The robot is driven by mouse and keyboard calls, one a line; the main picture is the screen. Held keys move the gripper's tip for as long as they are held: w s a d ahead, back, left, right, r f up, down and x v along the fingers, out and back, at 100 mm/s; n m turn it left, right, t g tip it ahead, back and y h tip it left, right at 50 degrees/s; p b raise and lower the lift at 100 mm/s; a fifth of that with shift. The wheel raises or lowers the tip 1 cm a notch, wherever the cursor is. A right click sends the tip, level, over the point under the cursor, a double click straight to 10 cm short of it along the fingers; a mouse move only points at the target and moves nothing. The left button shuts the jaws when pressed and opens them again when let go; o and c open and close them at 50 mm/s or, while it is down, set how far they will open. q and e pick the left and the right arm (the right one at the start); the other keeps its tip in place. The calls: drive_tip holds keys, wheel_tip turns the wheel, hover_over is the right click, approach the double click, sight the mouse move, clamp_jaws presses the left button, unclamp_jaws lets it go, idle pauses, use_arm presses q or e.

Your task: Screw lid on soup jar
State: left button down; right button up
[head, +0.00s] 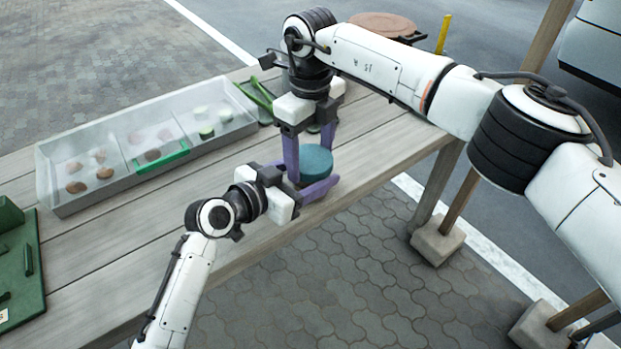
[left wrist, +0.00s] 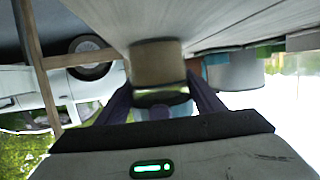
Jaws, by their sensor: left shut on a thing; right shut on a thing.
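A round teal lid (head: 316,160) shows near the table's front edge in the head view, level, with the jar's body hidden beneath it and behind the fingers. My left gripper (head: 300,180), with purple fingers, reaches in from the lower left and is shut around the jar, low down. My right gripper (head: 309,145) comes down from above, its purple fingers at the lid's sides, shut on it. In the left wrist view the soup jar (left wrist: 158,62) is a brownish cylinder with a glossy band, between the left fingers (left wrist: 163,100). Whether the lid is seated cannot be told.
A grey divided tray (head: 115,180) with several brown and green round pieces lies behind and left. A green item (head: 258,95) sits at its right end. A dark green board (head: 22,265) is at the far left. The table (head: 150,232) ends just in front of the grippers.

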drive_tip(key=m, duration=0.4)
drive_tip(key=shift+m, duration=0.4)
drive_tip(key=o, duration=1.2)
drive_tip(key=shift+r, duration=2.25)
drive_tip(key=shift+c, duration=0.3)
